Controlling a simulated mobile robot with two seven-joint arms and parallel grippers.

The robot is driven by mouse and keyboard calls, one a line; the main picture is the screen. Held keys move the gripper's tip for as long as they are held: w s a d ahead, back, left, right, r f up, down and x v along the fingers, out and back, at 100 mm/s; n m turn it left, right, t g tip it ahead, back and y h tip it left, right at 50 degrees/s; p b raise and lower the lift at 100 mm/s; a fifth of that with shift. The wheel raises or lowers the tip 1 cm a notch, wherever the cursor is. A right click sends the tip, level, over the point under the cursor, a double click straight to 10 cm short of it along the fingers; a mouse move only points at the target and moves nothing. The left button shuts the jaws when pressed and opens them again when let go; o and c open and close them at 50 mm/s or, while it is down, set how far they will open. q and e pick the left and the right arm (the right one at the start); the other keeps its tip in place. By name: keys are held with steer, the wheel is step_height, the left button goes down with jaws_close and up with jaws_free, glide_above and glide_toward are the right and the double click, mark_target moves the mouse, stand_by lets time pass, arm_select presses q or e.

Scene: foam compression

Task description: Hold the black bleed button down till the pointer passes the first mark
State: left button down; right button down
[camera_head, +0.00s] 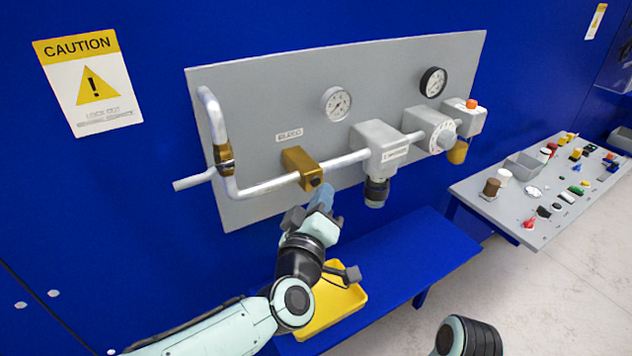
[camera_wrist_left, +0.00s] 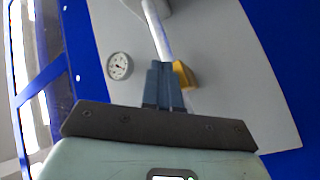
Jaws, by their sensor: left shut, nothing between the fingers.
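The brass bleed block (camera_head: 302,168) sits on the silver pipe, below a small label plate (camera_head: 289,135). A small dark spot that may be the black button shows on its front end, close to my gripper. My left gripper (camera_head: 325,192) is shut and empty, its blue fingers just in front of and below the block. In the left wrist view the fingers (camera_wrist_left: 165,78) overlap the brass block (camera_wrist_left: 184,74); I cannot tell whether they touch the button. The pale-rimmed gauge (camera_head: 336,103) and black-rimmed gauge (camera_head: 433,82) are on the panel; their pointers are too small to read.
The grey panel (camera_head: 255,95) carries the pipe, a grey filter unit (camera_head: 380,145) and a regulator (camera_head: 432,128). A yellow tray (camera_head: 335,312) is on the blue bench (camera_head: 410,262) below. A side table (camera_head: 500,205) at right holds several small parts.

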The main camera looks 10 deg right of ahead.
arm_select(q)
steer(key=shift+d, duration=0.1)
steer(key=shift+s+d, duration=0.3)
steer(key=shift+s, duration=0.5)
steer(key=shift+s+d, duration=0.25)
steer(key=shift+s, duration=0.6)
steer(key=shift+s+d, duration=0.3)
steer(key=shift+s, duration=0.5)
